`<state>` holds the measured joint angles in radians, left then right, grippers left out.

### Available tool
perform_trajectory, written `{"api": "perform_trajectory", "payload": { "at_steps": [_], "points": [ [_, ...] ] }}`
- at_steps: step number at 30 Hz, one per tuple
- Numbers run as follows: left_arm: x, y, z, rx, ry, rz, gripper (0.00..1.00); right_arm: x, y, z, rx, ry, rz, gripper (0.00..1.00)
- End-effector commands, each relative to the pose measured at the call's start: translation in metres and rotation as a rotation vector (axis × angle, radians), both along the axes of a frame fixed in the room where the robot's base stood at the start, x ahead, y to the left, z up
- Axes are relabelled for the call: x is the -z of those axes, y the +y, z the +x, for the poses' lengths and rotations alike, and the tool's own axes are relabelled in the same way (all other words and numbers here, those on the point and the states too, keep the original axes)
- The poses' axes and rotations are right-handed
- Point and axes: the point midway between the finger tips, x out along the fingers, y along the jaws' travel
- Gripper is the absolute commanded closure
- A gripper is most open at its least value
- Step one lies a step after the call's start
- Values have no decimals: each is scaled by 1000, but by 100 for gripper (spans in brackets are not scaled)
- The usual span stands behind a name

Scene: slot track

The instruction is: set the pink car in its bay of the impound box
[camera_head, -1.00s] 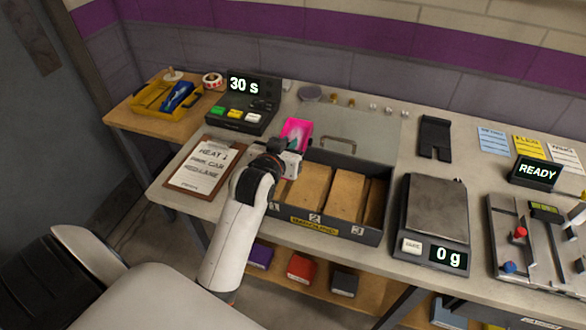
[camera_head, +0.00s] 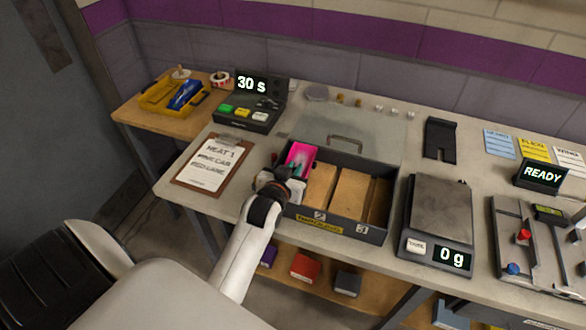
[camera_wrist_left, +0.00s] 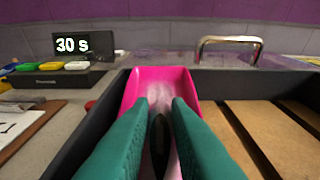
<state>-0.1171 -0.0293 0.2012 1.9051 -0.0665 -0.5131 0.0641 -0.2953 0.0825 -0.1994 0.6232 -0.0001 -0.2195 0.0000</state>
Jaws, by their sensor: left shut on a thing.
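The pink car (camera_head: 300,154) is at the left end of the dark impound box (camera_head: 374,238), in line with the leftmost bay. In the left wrist view the car (camera_wrist_left: 160,76) lies between the box's dark left wall (camera_wrist_left: 84,128) and a wooden block. My left gripper (camera_head: 286,172) is shut on the car from the near side; its green fingers (camera_wrist_left: 160,110) cover the car's near part. Whether the car touches the bay floor is hidden. My right gripper is not in view.
Wooden blocks (camera_head: 351,194) fill the box's other bays. A clipboard (camera_head: 212,163) lies to the left, a timer reading 30 s (camera_head: 250,104) behind left, and a scale (camera_head: 441,210) to the right.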

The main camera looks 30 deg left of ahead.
Motion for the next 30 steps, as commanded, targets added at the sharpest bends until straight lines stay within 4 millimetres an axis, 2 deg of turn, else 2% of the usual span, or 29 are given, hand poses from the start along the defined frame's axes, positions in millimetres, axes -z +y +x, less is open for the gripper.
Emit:
{"api": "perform_trajectory", "payload": {
  "at_steps": [11,12,15,16,24,29,30],
  "points": [
    [11,0,-1,-1,4,-3,100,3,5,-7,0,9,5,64],
    [13,0,-1,-1,7,-5,81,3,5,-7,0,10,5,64],
    [14,-1,-1,0,11,-7,64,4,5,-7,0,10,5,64],
    [15,-1,-2,0,12,-7,62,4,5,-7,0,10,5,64],
    [16,-2,-2,0,16,-12,62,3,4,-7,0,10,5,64],
    [0,-2,-2,0,13,-12,62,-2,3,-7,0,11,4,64],
    [3,-4,-11,0,17,-12,62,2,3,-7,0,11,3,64]
  ]
}}
